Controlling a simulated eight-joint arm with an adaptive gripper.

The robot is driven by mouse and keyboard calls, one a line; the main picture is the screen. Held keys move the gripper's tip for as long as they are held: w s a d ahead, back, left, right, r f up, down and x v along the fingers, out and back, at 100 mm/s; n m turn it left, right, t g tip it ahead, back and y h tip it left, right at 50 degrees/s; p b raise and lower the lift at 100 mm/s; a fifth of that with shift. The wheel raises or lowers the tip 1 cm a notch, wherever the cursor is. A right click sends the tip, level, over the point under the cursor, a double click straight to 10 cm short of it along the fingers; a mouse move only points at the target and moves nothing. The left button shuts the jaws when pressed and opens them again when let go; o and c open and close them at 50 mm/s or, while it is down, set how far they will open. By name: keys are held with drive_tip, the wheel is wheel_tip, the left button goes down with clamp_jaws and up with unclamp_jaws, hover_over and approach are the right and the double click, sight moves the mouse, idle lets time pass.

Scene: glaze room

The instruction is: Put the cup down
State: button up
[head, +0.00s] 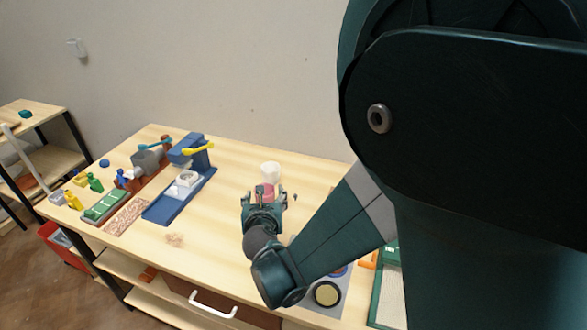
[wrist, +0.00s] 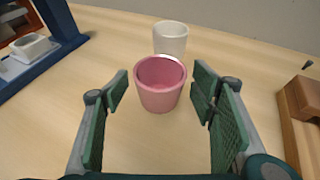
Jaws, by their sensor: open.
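A pink cup (wrist: 158,97) stands upright on the wooden table, in front of my gripper in the wrist view. My gripper (wrist: 160,92) is open, with one green-padded finger on each side of the cup and a visible gap to each. The cup seems to rest on the table top between or just beyond the fingertips. In the head view my gripper (head: 266,196) is over the middle of the table, and the pink cup (head: 269,190) shows partly between its fingers.
A white cup (wrist: 170,39) stands close behind the pink one. A blue press-like stand (head: 180,180) is to the left. A wooden block (wrist: 303,110) is at the right of the wrist view. The table (head: 235,180) is bare between the stand and my gripper.

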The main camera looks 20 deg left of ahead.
drive_tip(key=shift+x, duration=0.9)
drive_tip(key=c, duration=1.1)
drive_tip(key=shift+r, duration=0.15)
wheel_tip(320, 180, up, 10)
drive_tip(key=p, duration=0.2)
